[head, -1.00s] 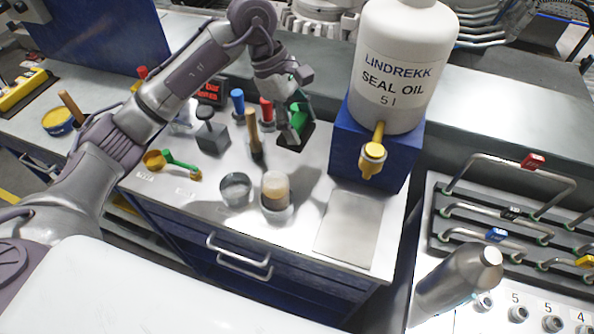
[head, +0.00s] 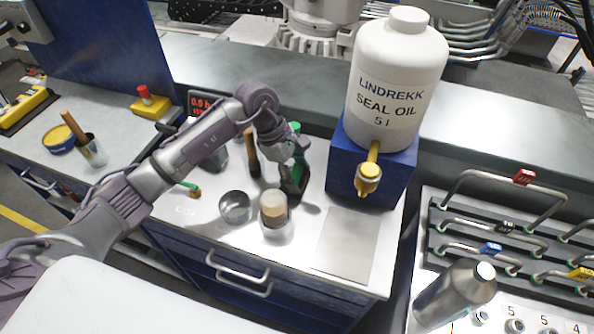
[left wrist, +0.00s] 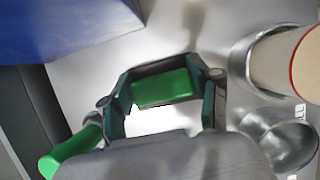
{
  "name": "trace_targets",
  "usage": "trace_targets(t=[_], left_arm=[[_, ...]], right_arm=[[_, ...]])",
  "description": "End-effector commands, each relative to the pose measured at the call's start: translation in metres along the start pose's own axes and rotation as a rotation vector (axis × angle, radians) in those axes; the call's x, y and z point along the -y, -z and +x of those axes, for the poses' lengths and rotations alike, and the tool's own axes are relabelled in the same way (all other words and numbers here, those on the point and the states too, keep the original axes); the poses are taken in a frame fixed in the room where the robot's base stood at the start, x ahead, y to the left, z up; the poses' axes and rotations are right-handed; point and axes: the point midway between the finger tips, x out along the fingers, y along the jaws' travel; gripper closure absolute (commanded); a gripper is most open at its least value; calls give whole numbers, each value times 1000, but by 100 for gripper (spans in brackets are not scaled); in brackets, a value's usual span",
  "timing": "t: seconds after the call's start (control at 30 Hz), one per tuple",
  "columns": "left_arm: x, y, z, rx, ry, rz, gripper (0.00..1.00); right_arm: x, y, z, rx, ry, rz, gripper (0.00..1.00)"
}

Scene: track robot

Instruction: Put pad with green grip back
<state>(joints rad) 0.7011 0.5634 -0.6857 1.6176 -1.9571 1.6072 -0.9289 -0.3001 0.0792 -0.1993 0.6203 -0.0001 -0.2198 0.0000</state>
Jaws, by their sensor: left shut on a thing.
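My left gripper (head: 293,188) is low over the steel bench, left of the blue oil stand, and its arm comes in from the left. It is shut on the pad with the green grip; the green grip (left wrist: 165,89) shows between the dark fingers in the left wrist view. The pad's dark face is mostly hidden by the gripper, and I cannot tell whether it touches the bench. Another green handle (head: 295,127) stands behind the gripper; a green handle also shows at lower left in the left wrist view (left wrist: 70,152). My right gripper is not in view.
A cup with a tan-topped thing (head: 274,208) and an empty metal cup (head: 235,207) stand just left of the gripper. The blue stand (head: 345,165) with the seal oil jug (head: 400,75) is to its right. A bare grey plate (head: 345,245) lies in front.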

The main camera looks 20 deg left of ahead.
Motion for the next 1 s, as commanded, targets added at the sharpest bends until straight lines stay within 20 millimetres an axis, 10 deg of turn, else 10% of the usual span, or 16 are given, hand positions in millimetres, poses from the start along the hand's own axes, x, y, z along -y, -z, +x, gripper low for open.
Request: trace_targets(t=[0.23, 0.27, 0.4, 1.0], left_arm=[[0, 2, 4, -1, -1, 1, 73], [0, 1, 3, 0, 0, 1, 35], [0, 1, 2, 0, 0, 1, 14], [-2, 2, -34, -2, -7, 3, 14]], right_arm=[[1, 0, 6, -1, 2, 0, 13], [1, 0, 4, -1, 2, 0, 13], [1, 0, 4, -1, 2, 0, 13], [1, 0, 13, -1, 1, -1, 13]])
